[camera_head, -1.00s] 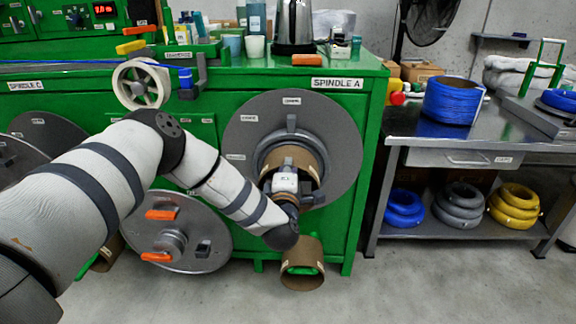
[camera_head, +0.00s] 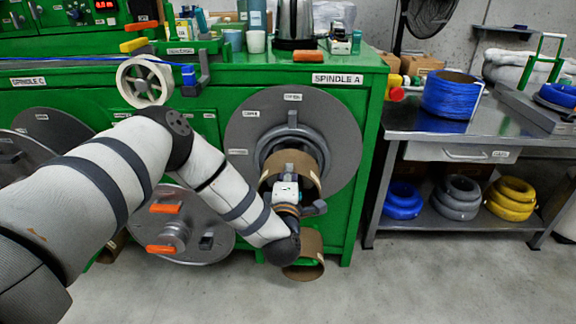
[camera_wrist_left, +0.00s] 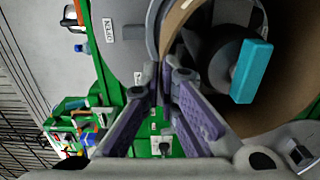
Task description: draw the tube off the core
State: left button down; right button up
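The brown cardboard tube (camera_head: 303,170) juts out from the grey flanged core of Spindle A (camera_head: 266,146), and its far end meets the flange area. In the left wrist view the tube wall (camera_wrist_left: 268,112) curves around a grey hub with a cyan block (camera_wrist_left: 251,70) inside it. My left gripper (camera_head: 288,189) is at the near rim of the tube. In the left wrist view its fingers (camera_wrist_left: 164,75) converge on the tube wall, one inside and one outside. How far the tube still overlaps the core is hidden. My right gripper is out of view.
A grey disc with orange handles (camera_head: 196,245) leans against the green cabinet (camera_head: 345,235). A metal table (camera_head: 430,125) with cable coils stands right. The floor at front right is clear.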

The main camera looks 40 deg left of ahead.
pick_arm(q)
jog(key=p+v, duration=0.3)
jog(key=v, duration=1)
jog(key=shift+p, duration=0.4)
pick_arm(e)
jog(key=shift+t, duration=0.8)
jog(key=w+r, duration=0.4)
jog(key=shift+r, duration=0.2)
pick_arm(q)
jog(key=shift+a, duration=0.1)
